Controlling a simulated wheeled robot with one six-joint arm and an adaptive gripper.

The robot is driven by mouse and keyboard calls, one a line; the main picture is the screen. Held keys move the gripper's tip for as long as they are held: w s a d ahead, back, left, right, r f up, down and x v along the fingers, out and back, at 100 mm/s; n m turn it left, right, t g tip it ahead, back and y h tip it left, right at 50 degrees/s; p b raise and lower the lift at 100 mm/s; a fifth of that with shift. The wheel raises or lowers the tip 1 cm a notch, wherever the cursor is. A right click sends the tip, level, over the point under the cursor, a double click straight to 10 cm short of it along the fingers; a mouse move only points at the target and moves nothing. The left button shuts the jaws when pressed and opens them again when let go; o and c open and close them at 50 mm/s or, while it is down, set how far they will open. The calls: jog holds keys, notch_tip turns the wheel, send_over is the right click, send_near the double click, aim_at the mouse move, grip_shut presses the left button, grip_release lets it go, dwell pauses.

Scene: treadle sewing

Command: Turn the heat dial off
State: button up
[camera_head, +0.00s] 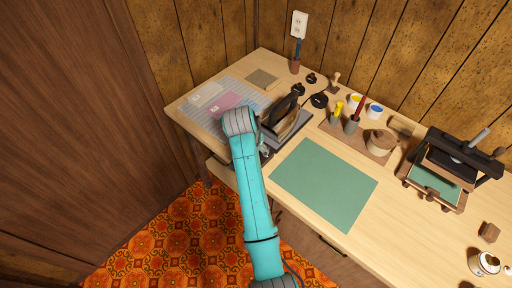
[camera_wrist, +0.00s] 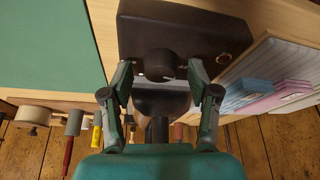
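The heat dial (camera_wrist: 159,63) is a round dark knob on the face of a dark box (camera_wrist: 135,33). A small white mark shows beside it. In the wrist view my gripper (camera_wrist: 160,70) is open, with one fingertip on each side of the dial and a visible gap on both sides. I cannot tell how far the tips are from the box face. A black iron (camera_head: 286,112) stands on the grey base in the head view, where my arm hides the dial and most of my gripper. A small round reddish-rimmed light (camera_wrist: 223,58) is on the box, right of the dial.
A green mat (camera_head: 325,185) lies right of the iron on the wooden table (camera_head: 395,245). A striped cloth (camera_head: 190,103) with folded pieces lies left. Cups and tools (camera_head: 352,125) stand behind, and a dark press (camera_head: 455,155) stands at right.

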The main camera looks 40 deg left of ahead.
jog(key=shift+r, duration=0.1)
jog(key=v, duration=1.1)
jog(key=shift+s+r, duration=0.2)
jog(key=shift+r, duration=0.15)
